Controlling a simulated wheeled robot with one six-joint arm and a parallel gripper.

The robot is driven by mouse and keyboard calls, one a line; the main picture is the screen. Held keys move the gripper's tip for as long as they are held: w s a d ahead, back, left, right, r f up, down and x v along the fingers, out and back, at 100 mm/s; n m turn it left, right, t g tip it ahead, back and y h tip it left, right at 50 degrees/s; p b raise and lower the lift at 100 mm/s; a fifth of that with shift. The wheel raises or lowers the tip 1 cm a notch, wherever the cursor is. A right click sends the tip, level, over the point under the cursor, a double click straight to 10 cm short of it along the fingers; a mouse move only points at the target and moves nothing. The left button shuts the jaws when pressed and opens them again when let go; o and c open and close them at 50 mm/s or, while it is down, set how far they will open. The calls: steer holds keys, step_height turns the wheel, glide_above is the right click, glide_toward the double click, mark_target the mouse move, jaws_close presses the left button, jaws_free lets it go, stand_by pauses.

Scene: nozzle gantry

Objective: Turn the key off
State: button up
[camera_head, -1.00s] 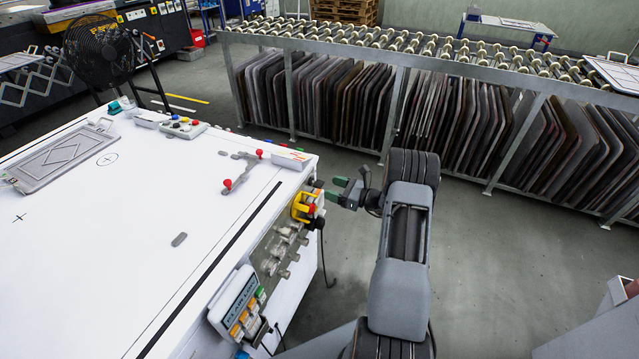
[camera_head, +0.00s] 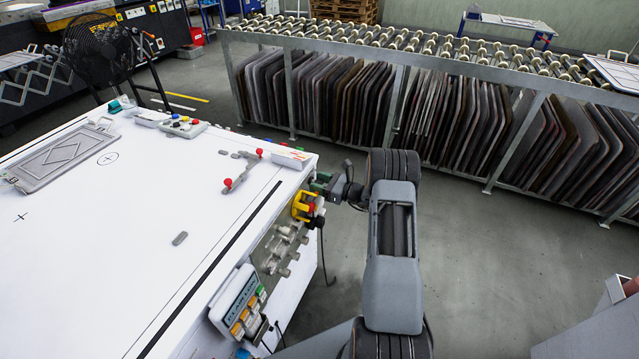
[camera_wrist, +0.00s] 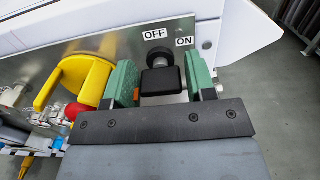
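The key (camera_wrist: 160,80) is a black block-shaped knob on a dark round shaft, set in a metal panel (camera_wrist: 110,48) in the wrist view. An OFF label (camera_wrist: 155,33) is above it and an ON label (camera_wrist: 184,41) is to its upper right. My gripper (camera_wrist: 160,82) has green-padded fingers, one on each side of the key. A gap shows beside the key, so the fingers are open around it.
A yellow guard (camera_wrist: 75,80) with a red knob (camera_wrist: 76,110) sits close to the left finger. The white table (camera_head: 130,220) carries a labelled button box (camera_head: 237,303) on its side. A roller rack (camera_head: 400,60) stands behind the arm.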

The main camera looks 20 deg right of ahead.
steer(key=c, duration=0.6)
steer(key=shift+f+b, duration=0.1)
steer(key=shift+b, duration=0.25)
steer(key=n+b, duration=0.1)
steer(key=b, duration=0.1)
steer(key=n+b, duration=0.1)
steer(key=b, duration=0.1)
steer(key=shift+f+n, duration=0.25)
steer(key=shift+n, duration=0.15)
steer(key=n+b, duration=0.4)
steer(key=b, duration=0.2)
steer(key=shift+a+f+n+b, duration=0.1)
steer(key=shift+n+b, duration=0.2)
steer(key=n+b, duration=0.6)
steer(key=b, duration=0.4)
steer(key=shift+s+f+b, duration=0.1)
steer(key=shift+f+b, duration=0.05)
steer(key=shift+b, duration=0.2)
steer(key=n+b, duration=0.3)
steer(key=b, duration=0.2)
steer(key=shift+r+n+b, duration=0.25)
steer(key=shift+n+b, duration=0.45)
steer(key=shift+b, duration=0.35)
steer(key=shift+r, duration=0.1)
